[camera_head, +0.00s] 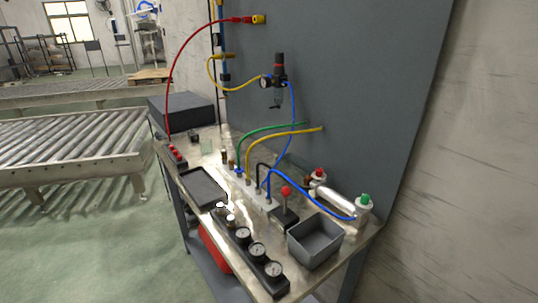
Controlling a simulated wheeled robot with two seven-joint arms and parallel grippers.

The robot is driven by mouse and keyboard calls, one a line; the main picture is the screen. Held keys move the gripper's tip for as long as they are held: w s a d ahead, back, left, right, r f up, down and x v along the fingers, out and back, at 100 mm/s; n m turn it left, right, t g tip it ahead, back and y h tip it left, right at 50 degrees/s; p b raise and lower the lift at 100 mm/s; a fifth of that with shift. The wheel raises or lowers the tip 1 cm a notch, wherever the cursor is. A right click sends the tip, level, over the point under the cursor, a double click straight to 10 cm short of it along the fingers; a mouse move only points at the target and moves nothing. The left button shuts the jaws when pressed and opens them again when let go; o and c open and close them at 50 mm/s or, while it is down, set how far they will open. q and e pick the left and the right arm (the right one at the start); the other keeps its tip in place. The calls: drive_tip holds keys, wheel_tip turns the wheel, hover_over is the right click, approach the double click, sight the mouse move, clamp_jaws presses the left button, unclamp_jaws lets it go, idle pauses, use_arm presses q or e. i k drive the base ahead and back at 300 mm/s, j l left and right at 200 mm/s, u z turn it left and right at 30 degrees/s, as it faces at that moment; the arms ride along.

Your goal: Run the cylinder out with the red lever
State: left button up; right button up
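The red lever (286,191) has a round red knob and stands on a dark block (285,215) on the metal bench, near the grey bin. The cylinder (333,201) is a silver tube lying behind it, between a white fitting with a red top (318,178) and one with a green top (364,205). A blue hose runs to the cylinder's right end. Whether its rod is out cannot be told at this size. Neither of my grippers shows in the head view.
A grey bin (315,243) stands at the bench's right front, beside a row of gauges (257,250). A black tray (203,187) and a dark box (181,111) lie to the left. A grey panel (360,80) with hoses rises behind. Roller conveyors (70,150) stand at left.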

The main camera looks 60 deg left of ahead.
sight(286, 191)
drive_tip(key=u, duration=1.55)
drive_tip(key=i, duration=0.05)
